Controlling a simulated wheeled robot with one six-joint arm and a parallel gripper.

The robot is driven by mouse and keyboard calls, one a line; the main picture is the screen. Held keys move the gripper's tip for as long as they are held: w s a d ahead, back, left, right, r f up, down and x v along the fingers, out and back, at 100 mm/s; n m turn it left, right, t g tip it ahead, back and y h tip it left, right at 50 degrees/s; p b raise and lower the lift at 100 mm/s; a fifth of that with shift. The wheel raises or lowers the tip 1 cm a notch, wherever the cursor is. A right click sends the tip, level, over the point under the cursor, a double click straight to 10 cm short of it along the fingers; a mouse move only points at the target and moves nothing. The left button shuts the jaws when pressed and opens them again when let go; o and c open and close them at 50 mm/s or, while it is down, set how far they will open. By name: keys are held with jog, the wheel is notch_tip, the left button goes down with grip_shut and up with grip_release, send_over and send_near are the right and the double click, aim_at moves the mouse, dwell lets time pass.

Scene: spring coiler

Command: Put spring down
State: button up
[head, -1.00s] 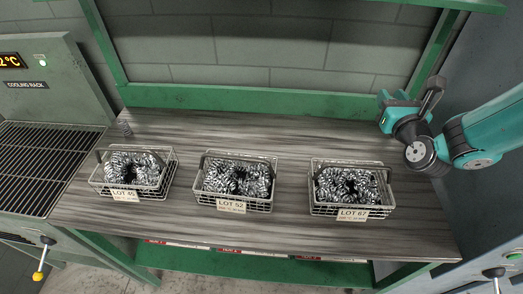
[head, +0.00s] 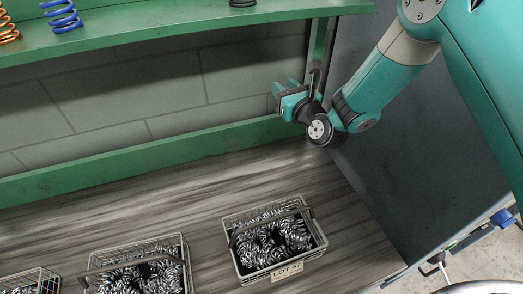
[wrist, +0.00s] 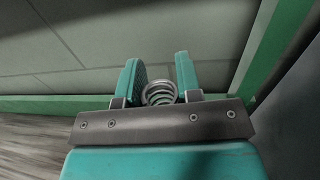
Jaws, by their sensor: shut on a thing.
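In the wrist view a silvery coil spring (wrist: 159,93) sits between the two teal fingers of my gripper (wrist: 156,66). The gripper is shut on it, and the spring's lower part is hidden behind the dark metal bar. In the head view my gripper (head: 286,98) is above the back right of the wood-grain bench (head: 180,205), in front of the grey block wall. The spring cannot be made out there. The wire basket labelled LOT 67 (head: 239,270), full of springs, stands on the bench below my gripper.
Another wire basket of springs (head: 182,252) stands left of LOT 67, with a third (head: 45,284) cut off at the corner. A green shelf (head: 150,38) above the bench bears a blue spring (head: 62,17) and an orange spring (head: 8,30). A grey panel closes the right side.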

notch_tip(320, 180, down, 19)
jog(key=b, duration=1)
jog(key=shift+r+b, duration=0.2)
jog(key=shift+b, duration=0.1)
